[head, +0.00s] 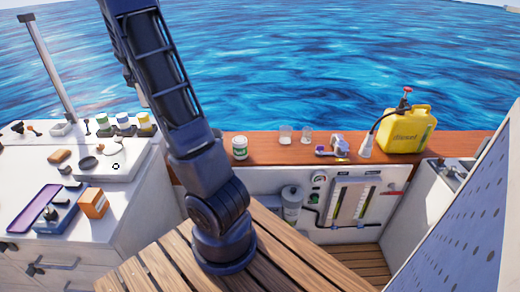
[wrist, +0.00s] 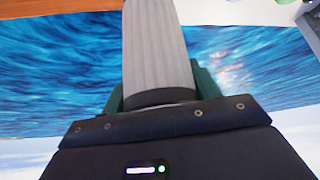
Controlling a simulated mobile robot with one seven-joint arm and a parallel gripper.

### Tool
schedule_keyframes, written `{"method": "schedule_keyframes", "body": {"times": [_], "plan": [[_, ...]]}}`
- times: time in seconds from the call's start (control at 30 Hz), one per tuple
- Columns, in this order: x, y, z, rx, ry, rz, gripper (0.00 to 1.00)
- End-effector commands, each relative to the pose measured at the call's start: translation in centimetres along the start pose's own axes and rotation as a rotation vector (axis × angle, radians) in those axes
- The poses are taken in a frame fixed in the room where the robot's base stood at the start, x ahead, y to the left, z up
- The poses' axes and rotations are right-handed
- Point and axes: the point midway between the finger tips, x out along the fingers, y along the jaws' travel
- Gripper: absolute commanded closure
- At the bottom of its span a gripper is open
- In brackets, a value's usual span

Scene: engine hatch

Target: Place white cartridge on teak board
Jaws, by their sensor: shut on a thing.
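My gripper (wrist: 158,90) is shut on a pale, ribbed cylinder, the white cartridge (wrist: 158,45), with a dark band at its near end. Green fingers show on both sides of it. In the wrist view the cartridge is held over open water, apart from any surface. The head view does not show my gripper; my arm rises out of the top of that picture. A smooth reddish-brown wooden board (head: 270,146), likely the teak board, runs along the water side; a strip of wood also shows at the top left of the wrist view (wrist: 60,6).
The board carries a white-and-green tin (head: 240,148), two small clear cups, a purple-and-grey item (head: 333,147), a white cone (head: 366,146) and a yellow jerrycan (head: 405,130). The cluttered white counter (head: 125,205) is left. A slatted wooden surface (head: 150,270) lies in front.

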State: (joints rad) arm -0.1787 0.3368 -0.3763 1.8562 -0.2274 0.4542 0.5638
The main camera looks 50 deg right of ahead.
Motion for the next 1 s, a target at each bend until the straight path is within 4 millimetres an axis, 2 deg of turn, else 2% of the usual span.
{"method": "schedule_keyframes", "body": {"times": [0.03, 0.1, 0.33, 0.57, 0.77, 1.0], "plan": [[0.3, 2.4, -0.1, 0.021, -0.001, 0.013, 0.64], [0.7, 5.4, -0.1, 0.046, 0.0, 0.029, 0.64], [1.6, 15.1, 0.9, 0.131, -0.003, 0.082, 0.64], [1.7, 24.5, 3.1, 0.219, -0.004, 0.135, 0.64], [1.2, 32.5, 6.1, 0.299, -0.006, 0.184, 0.64], [-0.1, 41.4, 10.8, 0.399, -0.006, 0.243, 0.64]]}}
